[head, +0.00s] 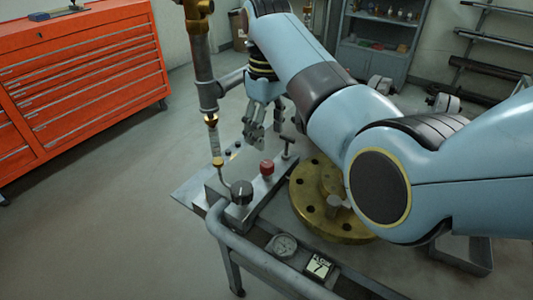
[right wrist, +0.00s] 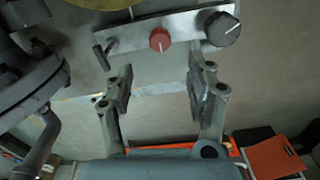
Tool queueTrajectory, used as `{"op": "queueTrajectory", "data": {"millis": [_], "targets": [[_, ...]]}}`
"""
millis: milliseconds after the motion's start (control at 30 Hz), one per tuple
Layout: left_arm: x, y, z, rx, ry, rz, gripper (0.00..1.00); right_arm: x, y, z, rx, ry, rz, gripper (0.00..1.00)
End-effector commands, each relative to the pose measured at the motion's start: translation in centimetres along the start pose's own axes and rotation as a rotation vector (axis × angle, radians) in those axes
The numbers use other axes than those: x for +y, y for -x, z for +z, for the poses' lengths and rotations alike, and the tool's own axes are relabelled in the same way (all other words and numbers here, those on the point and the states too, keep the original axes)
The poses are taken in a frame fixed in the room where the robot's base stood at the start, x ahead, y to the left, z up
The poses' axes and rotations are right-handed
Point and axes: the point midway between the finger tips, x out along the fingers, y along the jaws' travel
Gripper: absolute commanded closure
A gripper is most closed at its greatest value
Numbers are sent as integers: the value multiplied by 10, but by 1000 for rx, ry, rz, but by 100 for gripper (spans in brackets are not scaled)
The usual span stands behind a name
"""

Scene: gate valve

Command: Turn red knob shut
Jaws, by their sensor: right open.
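The red knob (head: 267,167) stands on a grey metal panel on the bench, between a black knob (head: 242,192) and a small T-shaped handle (head: 288,147). In the right wrist view the red knob (right wrist: 160,39) shows a pale pointer line on its face. My right gripper (head: 261,122) is above and behind the red knob in the head view, fingers pointing down. In the right wrist view the gripper (right wrist: 161,92) is open and empty, with its fingers apart and the knob beyond the gap between them, not touched. My left gripper is not in view.
A vertical pipe (head: 203,60) with a tube gauge rises left of my right gripper. A brass flange (head: 318,212) lies right of the panel. A dial gauge (head: 284,245) and a tube rail (head: 255,256) are at the front. A red tool cabinet (head: 80,75) stands back left.

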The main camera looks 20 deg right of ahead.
Motion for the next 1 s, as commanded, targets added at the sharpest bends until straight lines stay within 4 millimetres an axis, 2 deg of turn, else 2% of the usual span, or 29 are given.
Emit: {"op": "queueTrajectory", "data": {"millis": [100,200,400,600,833,867,1000], "targets": [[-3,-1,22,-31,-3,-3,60,0,-25,2,-5,-1,-1,45],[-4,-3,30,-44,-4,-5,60,0,-46,2,-5,-1,-1,45],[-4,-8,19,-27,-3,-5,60,0,-79,1,-3,0,0,45],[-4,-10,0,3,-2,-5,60,0,-91,1,0,0,0,45],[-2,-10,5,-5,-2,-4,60,0,-91,1,0,0,0,45],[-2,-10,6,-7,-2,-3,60,0,-91,1,0,0,0,46],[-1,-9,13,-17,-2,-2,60,0,-91,1,0,0,0,64]]}}
